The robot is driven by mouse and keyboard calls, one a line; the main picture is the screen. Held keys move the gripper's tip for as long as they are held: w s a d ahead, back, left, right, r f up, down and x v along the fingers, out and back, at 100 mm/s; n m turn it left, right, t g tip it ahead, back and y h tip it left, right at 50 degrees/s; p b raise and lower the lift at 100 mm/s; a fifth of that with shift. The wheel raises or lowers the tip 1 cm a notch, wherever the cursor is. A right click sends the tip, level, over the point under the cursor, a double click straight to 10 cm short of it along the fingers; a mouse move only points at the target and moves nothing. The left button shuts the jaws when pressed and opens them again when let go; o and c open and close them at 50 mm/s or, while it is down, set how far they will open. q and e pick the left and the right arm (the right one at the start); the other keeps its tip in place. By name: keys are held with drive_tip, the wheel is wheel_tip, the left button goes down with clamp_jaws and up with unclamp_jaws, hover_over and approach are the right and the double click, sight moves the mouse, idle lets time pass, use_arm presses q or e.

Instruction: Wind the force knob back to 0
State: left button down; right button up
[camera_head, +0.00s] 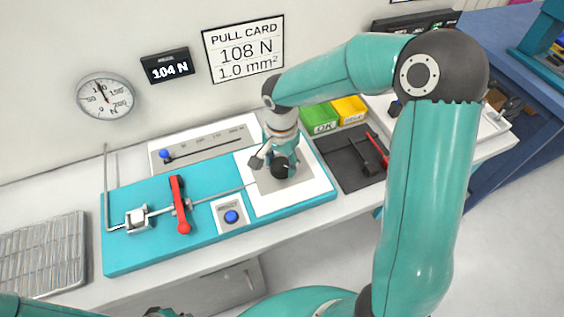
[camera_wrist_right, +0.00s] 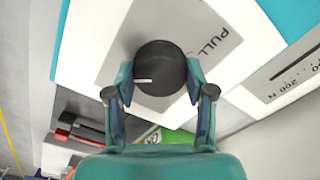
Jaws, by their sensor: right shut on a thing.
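The black force knob (camera_head: 281,168) stands on a white and grey plate at the right end of the teal bench fixture (camera_head: 160,258). My right gripper (camera_head: 279,160) is over the knob from above and shut on it. In the right wrist view the round knob (camera_wrist_right: 159,68) sits between the two fingers (camera_wrist_right: 160,84), with a small white mark on its top. The digital display (camera_head: 167,66) reads 104 N. The dial gauge (camera_head: 105,96) has its needle near the top, by 100. My left gripper is not clearly visible.
A red lever (camera_head: 179,205) and a blue button (camera_head: 231,216) are on the fixture. A slider scale with a blue knob (camera_head: 164,154) lies behind. Green (camera_head: 319,119) and yellow (camera_head: 349,108) bins and a dark tool tray (camera_head: 346,166) stand right of the knob. A wire rack (camera_head: 43,255) is at left. The pull card (camera_head: 244,50) reads 108 N.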

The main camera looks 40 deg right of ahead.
drive_tip(key=n+b, duration=0.1)
drive_tip(key=n, duration=0.2)
drive_tip(key=n+b, duration=0.1)
drive_tip(key=n, duration=0.2)
drive_tip(key=shift+n, duration=0.4)
drive_tip(key=n, duration=0.3)
drive_tip(key=shift+n+b, duration=0.3)
drive_tip(key=shift+b, duration=0.05)
drive_tip(key=n, duration=0.3)
drive_tip(key=shift+w+n, duration=0.1)
drive_tip(key=shift+n, duration=0.2)
drive_tip(key=n, duration=0.3)
drive_tip(key=shift+r+n, duration=0.1)
drive_tip(key=shift+n, duration=0.2)
drive_tip(key=n, duration=0.3)
drive_tip(key=shift+n, duration=0.4)
drive_tip(key=n, duration=0.3)
drive_tip(key=shift+n+p, duration=0.3)
drive_tip(key=shift+p, duration=0.1)
drive_tip(key=shift+n+p, duration=0.3)
drive_tip(key=shift+n, duration=1.5)
